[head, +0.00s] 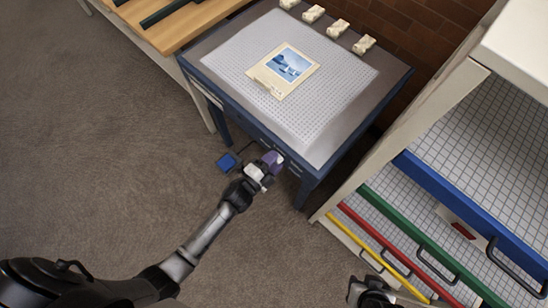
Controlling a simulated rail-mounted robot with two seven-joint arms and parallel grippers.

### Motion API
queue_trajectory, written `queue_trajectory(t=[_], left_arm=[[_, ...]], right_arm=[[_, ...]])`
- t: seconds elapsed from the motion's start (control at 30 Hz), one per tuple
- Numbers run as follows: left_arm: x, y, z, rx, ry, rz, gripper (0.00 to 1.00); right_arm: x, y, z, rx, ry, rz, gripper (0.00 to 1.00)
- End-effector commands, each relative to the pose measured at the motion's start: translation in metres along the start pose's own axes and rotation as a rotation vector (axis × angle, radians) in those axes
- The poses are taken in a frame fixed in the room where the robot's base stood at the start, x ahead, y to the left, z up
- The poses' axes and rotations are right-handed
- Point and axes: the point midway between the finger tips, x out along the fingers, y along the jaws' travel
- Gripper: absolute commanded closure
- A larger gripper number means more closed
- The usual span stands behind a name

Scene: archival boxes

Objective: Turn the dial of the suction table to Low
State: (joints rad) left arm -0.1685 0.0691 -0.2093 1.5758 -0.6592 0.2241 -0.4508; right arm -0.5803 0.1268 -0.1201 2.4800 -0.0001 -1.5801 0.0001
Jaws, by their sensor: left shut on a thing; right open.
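The suction table (352,95) has a blue frame and a grey perforated top. My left gripper (270,161) is at the table's front panel (296,167), its arm reaching up from the lower left. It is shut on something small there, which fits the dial. The gripper hides the dial and its markings, so I cannot read the setting. My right gripper (371,291) is at the bottom edge, open, away from the table and partly cut off.
A cream-bordered blue picture (286,69) lies on the tabletop. Several cream blocks (338,28) line its back edge. A rack with coloured bars (420,230) stands right. Floor at left is clear.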

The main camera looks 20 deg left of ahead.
Motion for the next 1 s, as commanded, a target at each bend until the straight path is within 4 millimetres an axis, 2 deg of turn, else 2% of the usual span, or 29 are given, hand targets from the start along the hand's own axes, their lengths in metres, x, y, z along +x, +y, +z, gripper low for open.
queue_trajectory(t=[0.1,0.4,1.0], left_arm=[[0.000,-0.003,-0.001,-0.092,0.000,0.000,0.84],[0.001,-0.002,-0.001,-0.262,0.001,-0.001,0.84],[0.000,-0.001,0.000,-0.345,0.002,-0.001,0.84]], right_arm=[[-0.010,0.000,-0.003,0.002,0.000,-0.002,0.57],[-0.020,-0.002,-0.007,0.009,0.001,-0.007,0.57],[-0.025,-0.001,-0.008,0.006,0.001,-0.005,0.57]])
